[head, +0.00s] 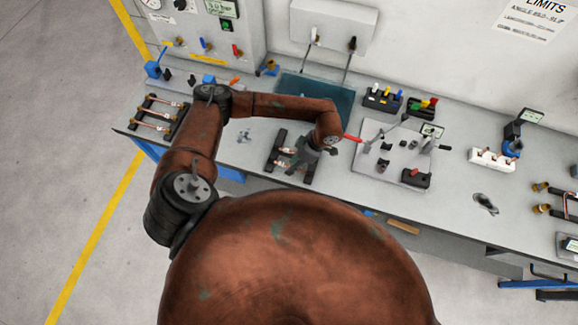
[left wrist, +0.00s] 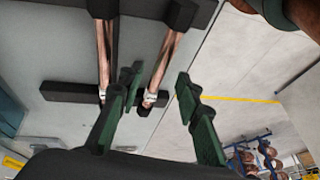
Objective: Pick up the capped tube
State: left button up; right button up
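Two copper tubes rest on a small black rack (head: 275,155) in the middle of the bench. In the left wrist view, one tube (left wrist: 163,60) has a pale end fitting and lies between my fingers in the picture. The other tube (left wrist: 103,50), also with a pale end, lies to the left, beyond the left finger. My left gripper (head: 300,158) is over the rack, its green fingers spread apart in the left wrist view (left wrist: 158,82). I see no finger clearly touching a tube. My right gripper is not in view.
Another black rack (head: 158,117) with several copper tubes stands at the bench's left end. A grey plate (head: 375,178) with a red-handled tool and fittings lies right of my gripper. A teal mat (head: 315,90) lies behind.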

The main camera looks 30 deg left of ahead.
pick_arm(q)
grip_shut()
jog(key=shift+r, duration=0.1)
dwell(0.4)
